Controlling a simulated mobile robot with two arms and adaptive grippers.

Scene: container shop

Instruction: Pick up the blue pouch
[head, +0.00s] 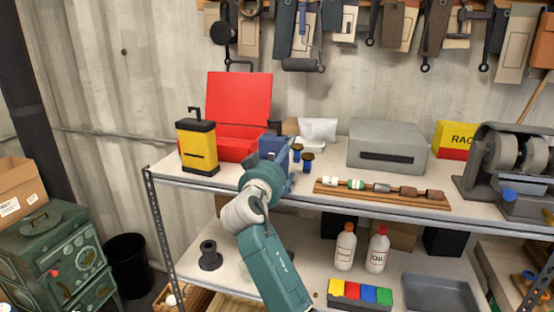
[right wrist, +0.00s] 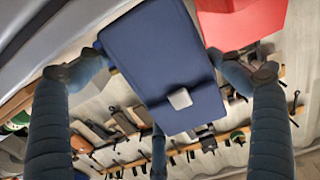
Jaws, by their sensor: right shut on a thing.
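The blue pouch (head: 273,147) is on the upper shelf area, just right of the open red box. Whether the pouch touches the shelf cannot be told. My left gripper is not in view.
The red box (head: 238,105) and a yellow-black canister (head: 198,147) stand left of the pouch. A wooden rack (head: 382,194) of small parts and a grey box (head: 386,146) are to the right. Tools hang on the wall.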

